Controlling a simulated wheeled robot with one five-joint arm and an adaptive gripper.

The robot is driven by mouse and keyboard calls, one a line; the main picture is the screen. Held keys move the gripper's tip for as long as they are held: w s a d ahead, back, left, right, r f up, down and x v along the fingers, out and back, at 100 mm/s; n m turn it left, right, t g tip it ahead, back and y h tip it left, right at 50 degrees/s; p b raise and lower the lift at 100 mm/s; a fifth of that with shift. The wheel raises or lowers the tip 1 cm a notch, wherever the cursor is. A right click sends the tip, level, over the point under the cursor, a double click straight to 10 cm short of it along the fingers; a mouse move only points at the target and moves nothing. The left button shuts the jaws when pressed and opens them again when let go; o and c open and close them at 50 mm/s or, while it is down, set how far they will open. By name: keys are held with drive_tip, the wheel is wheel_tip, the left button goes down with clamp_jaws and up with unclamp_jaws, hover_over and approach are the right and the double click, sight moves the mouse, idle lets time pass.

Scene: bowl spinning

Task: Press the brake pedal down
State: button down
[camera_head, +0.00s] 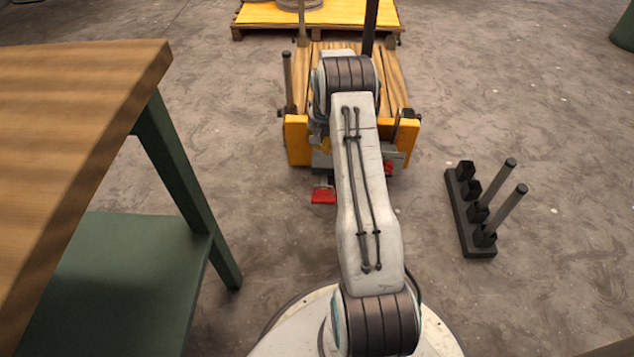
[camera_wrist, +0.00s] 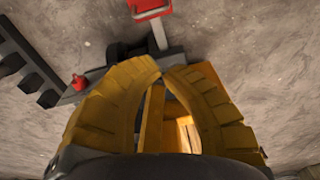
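The red brake pedal (camera_head: 323,195) sticks out low at the near end of the cart, just left of my arm. It also shows at the top edge of the wrist view (camera_wrist: 150,8), partly cut off, on a grey stem. My gripper (camera_wrist: 167,70) has two yellow ridged fingers that curve inward, with their tips close together and nothing held between them. In the wrist view the pedal lies beyond the fingertips, apart from them. In the head view my arm hides most of the gripper.
The cart has a wooden deck and a yellow end panel (camera_head: 297,141). A small red knob (camera_head: 388,168) sits right of my arm. A black rack with upright rods (camera_head: 470,215) stands right. A wooden table (camera_head: 75,120) fills the left. A yellow pallet (camera_head: 350,14) lies behind.

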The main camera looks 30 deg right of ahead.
drive_tip(key=shift+f, duration=0.3)
drive_tip(key=b, duration=0.6)
hover_over(322, 191)
drive_tip(key=w, duration=0.1)
drive_tip(key=f, duration=1.1)
drive_tip(key=shift+d+f, duration=0.3)
drive_tip(key=shift+d, duration=0.1)
drive_tip(key=shift+s+a+f+b, duration=0.15)
drive_tip(key=shift+a+f, duration=0.05)
drive_tip(key=shift+f, duration=0.2)
drive_tip(key=shift+s+a+f+b, duration=0.15)
drive_tip(key=shift+f, duration=0.25)
drive_tip(key=shift+s+a+f, duration=0.25)
drive_tip(key=shift+s+f, duration=0.1)
drive_tip(key=shift+f, duration=0.05)
